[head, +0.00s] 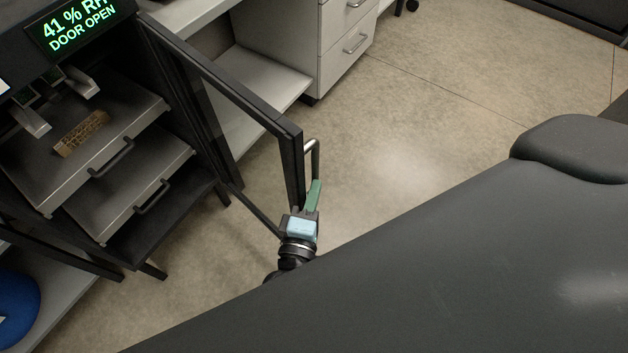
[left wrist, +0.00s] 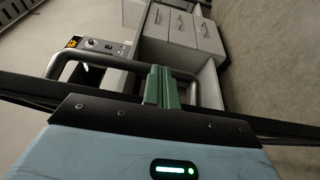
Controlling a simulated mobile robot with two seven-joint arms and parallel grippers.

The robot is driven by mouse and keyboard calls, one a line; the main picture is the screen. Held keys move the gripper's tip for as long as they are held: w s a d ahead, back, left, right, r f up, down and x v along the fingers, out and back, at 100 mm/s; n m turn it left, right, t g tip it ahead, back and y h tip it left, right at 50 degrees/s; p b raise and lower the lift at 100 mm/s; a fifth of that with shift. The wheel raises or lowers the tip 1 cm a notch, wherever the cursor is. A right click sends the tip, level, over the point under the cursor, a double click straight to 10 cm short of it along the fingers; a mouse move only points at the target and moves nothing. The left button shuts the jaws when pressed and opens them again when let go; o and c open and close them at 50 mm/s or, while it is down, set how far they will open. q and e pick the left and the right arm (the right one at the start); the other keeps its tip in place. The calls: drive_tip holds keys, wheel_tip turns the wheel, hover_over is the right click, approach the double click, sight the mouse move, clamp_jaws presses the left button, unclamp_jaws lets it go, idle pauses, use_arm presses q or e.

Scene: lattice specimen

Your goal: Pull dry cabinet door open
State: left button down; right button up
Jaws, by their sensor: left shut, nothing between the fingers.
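The dry cabinet's door (head: 215,85), black-framed with a clear pane, stands swung open. The cabinet's display (head: 80,28) reads "41 % RH" and "DOOR OPEN". The door's metal bar handle (head: 312,147) is at the free edge; it also shows in the left wrist view (left wrist: 80,57). My left gripper (head: 315,186) is at the handle's lower part, beside the door edge. Its green fingers (left wrist: 160,72) are shut together with nothing between them and overlap the handle in the left wrist view. I cannot tell whether they touch it. My right gripper is out of view.
Inside the cabinet are metal shelves (head: 150,187) with handles, and a brown lattice specimen (head: 80,133) on the upper one. A white drawer unit (head: 345,48) stands behind the door. The floor (head: 410,105) right of the door is clear.

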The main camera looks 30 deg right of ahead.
use_arm(q)
drive_tip(key=v, duration=0.8)
idle(0.5)
